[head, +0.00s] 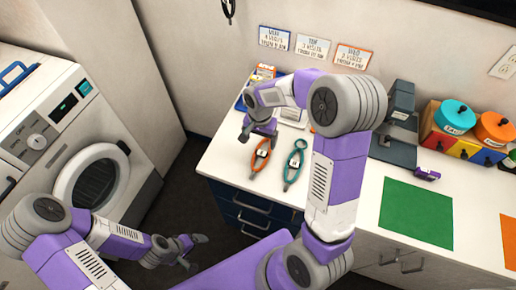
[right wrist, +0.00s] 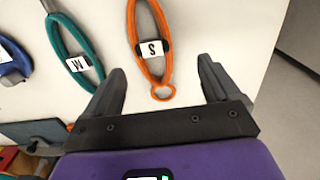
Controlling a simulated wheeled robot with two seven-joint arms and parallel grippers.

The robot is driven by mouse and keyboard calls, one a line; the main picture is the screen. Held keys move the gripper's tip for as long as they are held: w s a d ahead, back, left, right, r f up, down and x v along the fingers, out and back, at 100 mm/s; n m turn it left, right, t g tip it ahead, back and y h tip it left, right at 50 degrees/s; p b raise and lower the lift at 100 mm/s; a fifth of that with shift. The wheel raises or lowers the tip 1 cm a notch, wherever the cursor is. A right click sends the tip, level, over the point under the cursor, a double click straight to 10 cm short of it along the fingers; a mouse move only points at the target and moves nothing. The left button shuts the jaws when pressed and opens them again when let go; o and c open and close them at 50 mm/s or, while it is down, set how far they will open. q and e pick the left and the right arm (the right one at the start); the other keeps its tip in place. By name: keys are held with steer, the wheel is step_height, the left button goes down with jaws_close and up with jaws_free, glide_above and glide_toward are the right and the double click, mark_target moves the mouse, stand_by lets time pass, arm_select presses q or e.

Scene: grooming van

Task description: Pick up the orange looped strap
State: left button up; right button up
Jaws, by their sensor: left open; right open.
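The orange looped strap (head: 261,157) lies flat on the white counter near its left front edge in the head view. In the right wrist view the orange looped strap (right wrist: 135,35) shows a white S label and a small ring at its near end. My right gripper (head: 258,132) is above the counter just behind the strap. In the right wrist view my right gripper (right wrist: 163,82) is open, with the ring end between its fingertips in the picture; touching cannot be told. My left gripper (head: 197,246) is open and low in front of the washer, away from the counter.
A teal looped strap (head: 294,165) with an M label lies right of the orange one; a blue item (right wrist: 14,62) lies beyond it. A green mat (head: 416,212) and colored canisters (head: 453,117) are farther right. A washing machine (head: 70,140) stands left, across a floor gap.

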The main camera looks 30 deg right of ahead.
mark_target(262, 152)
steer(key=f, duration=0.2)
steer(key=s+f, duration=0.1)
steer(key=f, duration=0.2)
steer(key=shift+s+d+b, duration=0.1)
steer(key=shift+d+b, duration=0.1)
steer(key=shift+b, duration=0.1)
steer(key=shift+f, duration=0.5)
steer(key=c, duration=1.2)
step_height(262, 152, up, 10)
steer(key=p, duration=0.1)
